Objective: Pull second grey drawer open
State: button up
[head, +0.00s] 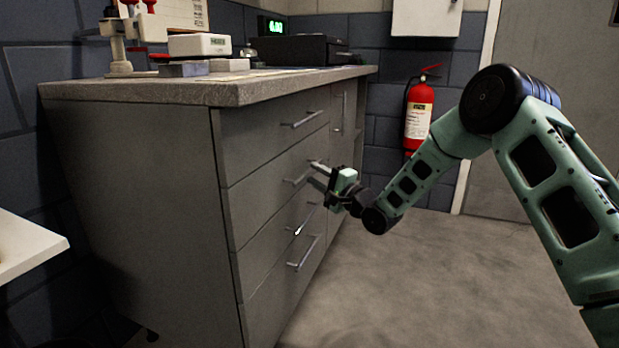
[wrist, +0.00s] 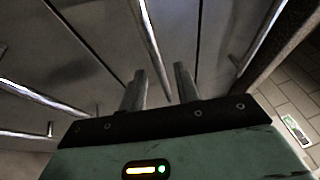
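The second grey drawer (head: 262,191) is in the grey cabinet, second from the top, and looks shut, flush with its neighbours. Its bar handle (head: 292,180) runs along its front. My gripper (head: 317,174) is at the far end of this handle, its fingers pointing at the drawer front. In the wrist view my gripper (wrist: 160,88) is open, with a clear gap between two dark fingers. A shiny bar handle (wrist: 150,38) runs down into that gap. I cannot tell how deep the bar sits between the fingers. Part of the handle is hidden by the gripper in the head view.
Other drawer handles lie above (head: 303,120) and below (head: 303,253). The worktop (head: 150,91) carries a black case (head: 300,49) and a white device (head: 199,45). A red fire extinguisher (head: 418,115) hangs on the back wall. The floor (head: 400,290) before the drawers is clear.

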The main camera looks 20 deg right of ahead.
aim_at(309, 171)
jog(key=shift+b+x, duration=0.3)
jog(key=shift+x, duration=1.25)
